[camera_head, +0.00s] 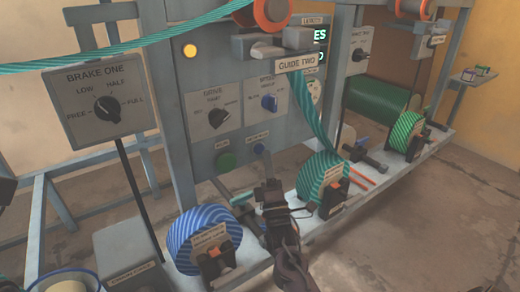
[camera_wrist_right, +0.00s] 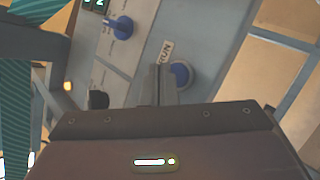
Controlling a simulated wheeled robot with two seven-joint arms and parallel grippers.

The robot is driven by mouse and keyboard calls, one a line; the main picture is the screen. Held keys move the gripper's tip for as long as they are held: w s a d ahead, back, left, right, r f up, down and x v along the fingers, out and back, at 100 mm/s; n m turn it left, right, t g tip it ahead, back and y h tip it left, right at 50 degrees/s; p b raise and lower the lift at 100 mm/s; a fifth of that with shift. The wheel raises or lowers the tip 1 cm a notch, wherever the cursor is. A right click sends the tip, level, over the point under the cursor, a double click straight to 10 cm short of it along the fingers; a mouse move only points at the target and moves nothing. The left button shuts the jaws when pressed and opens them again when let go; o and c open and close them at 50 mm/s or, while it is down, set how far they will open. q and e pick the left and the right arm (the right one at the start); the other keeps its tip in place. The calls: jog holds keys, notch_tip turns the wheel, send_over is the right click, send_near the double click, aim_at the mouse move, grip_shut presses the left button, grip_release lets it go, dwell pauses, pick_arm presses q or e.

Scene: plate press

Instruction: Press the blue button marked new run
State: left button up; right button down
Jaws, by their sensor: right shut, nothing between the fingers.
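The blue button (camera_head: 259,148) is on the lower part of the grey control panel, under a small label too small to read in the head view. In the right wrist view the blue button (camera_wrist_right: 181,75) is just right of my fingertips, and its label, partly hidden, shows "RUN". My right gripper (camera_head: 266,165) is shut and empty, pointing up at the panel just below the button. Its closed fingers (camera_wrist_right: 159,72) partly cover the label in the wrist view. I cannot tell whether they touch the panel.
A green button (camera_head: 226,161) is left of the blue one. A dark knob (camera_head: 217,118) and a blue knob (camera_head: 269,102) sit above. A blue striped reel (camera_head: 200,235) and a green striped reel (camera_head: 322,178) stand either side of my right arm.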

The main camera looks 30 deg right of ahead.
jog(key=s+p, duration=0.1)
jog(key=s, duration=0.1)
jog(key=s+p, duration=0.1)
jog(key=s, duration=0.2)
jog(key=shift+d+p, duration=0.2)
jog(key=shift+p, duration=0.2)
jog(key=shift+h, duration=0.3)
